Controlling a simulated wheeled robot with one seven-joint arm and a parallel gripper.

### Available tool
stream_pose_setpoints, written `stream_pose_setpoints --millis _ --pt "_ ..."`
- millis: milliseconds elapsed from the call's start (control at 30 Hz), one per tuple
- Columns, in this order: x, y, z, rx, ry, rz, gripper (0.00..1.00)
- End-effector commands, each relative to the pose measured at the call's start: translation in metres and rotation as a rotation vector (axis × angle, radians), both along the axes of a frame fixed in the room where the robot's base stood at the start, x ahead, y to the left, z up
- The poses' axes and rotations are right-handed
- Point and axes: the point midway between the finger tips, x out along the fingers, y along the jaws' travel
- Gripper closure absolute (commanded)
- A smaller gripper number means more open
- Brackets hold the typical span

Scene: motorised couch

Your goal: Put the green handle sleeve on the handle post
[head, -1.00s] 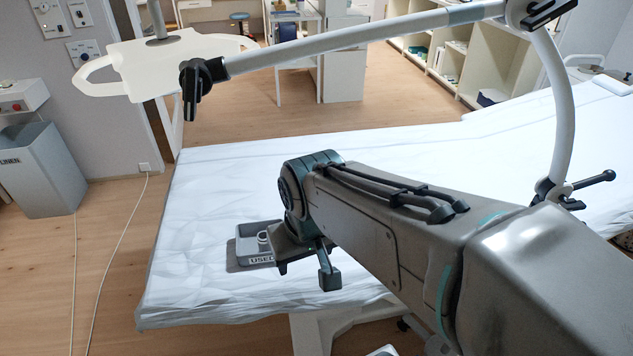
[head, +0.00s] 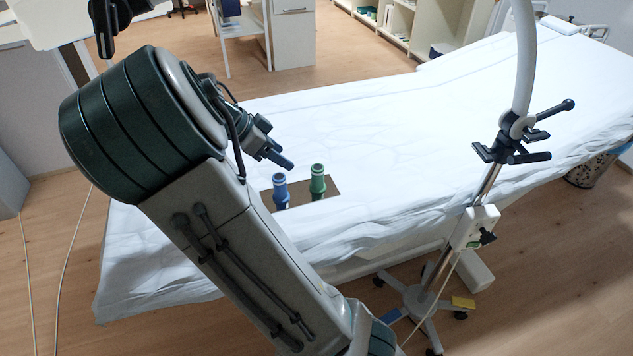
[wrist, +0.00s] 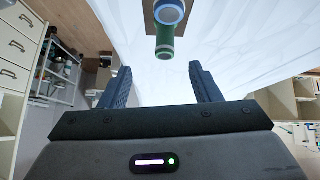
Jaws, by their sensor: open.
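The green handle sleeve (head: 317,182) stands upright on a small brown board (head: 325,188) on the white-covered bed, to the right of a blue sleeve (head: 280,190). My gripper (head: 283,160) is above and behind the sleeves, with its fingers slanting down towards them. In the wrist view my gripper (wrist: 161,72) is open and empty. The green sleeve (wrist: 165,45) shows just beyond the gap between its fingers, apart from them, with the blue sleeve (wrist: 168,12) past it. I cannot make out the handle post.
A lamp stand (head: 482,190) with a dark clamp and white curved arm rises at the bed's near right side. A white panel (head: 45,22) is at the upper left, partly behind a dark joint. The bed cover around the board is clear.

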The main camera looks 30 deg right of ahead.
Motion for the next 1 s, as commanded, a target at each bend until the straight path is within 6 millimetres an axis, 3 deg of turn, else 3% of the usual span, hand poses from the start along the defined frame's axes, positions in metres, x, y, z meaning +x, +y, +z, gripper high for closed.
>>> stream_pose_setpoints --millis 267,600,1000 --pt "0.012 -0.009 0.002 -0.121 -0.072 -0.083 0.43" --pt "-0.001 -0.052 -0.043 -0.120 -0.072 -0.084 0.43" --pt "-0.013 -0.080 -0.070 -0.118 -0.070 -0.084 0.43"
